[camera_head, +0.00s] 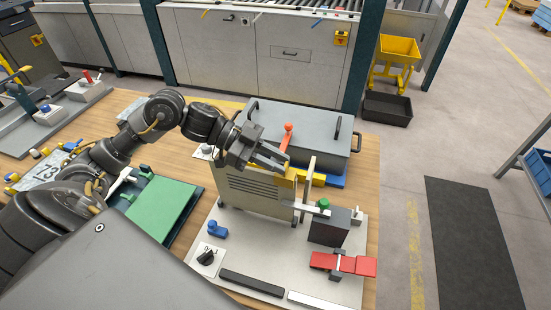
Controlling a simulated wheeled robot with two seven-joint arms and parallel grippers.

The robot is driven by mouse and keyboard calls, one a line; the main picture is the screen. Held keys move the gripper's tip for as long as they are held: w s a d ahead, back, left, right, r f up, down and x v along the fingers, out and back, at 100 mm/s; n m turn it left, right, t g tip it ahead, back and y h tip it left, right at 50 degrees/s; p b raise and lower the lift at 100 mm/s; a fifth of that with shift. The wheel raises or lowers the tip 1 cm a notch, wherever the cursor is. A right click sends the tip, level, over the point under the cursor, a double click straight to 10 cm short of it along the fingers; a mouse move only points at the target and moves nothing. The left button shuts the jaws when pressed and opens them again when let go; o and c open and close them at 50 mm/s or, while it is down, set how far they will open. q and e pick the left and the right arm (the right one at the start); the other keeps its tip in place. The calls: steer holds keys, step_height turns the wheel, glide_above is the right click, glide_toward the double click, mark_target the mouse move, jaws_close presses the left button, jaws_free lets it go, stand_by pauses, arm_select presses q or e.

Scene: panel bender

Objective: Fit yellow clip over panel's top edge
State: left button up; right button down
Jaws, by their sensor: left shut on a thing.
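My left gripper (280,160) reaches in from the left above the bench fixture. It is shut on the yellow clip (287,179), which hangs at its fingertips. The clip is right beside a thin, pale upright panel (307,183), near its upper part. Yellow also shows on the panel's right side. I cannot tell whether the clip straddles the top edge or only stands beside it. The fingers hide part of the clip. My right gripper is not in view.
A vented beige housing (250,191) is left of the panel. A dark block (328,229), red clamp (343,264) and black rotary knob (206,257) stand in front. A green board (163,210) lies left.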

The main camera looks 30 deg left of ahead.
arm_select(q)
steer(key=shift+f, duration=0.45)
steer(key=o, duration=1)
steer(key=shift+o, duration=0.2)
steer(key=shift+r, duration=0.1)
step_height(320, 180, up, 9)
steer(key=p, duration=0.8)
stand_by(0.4)
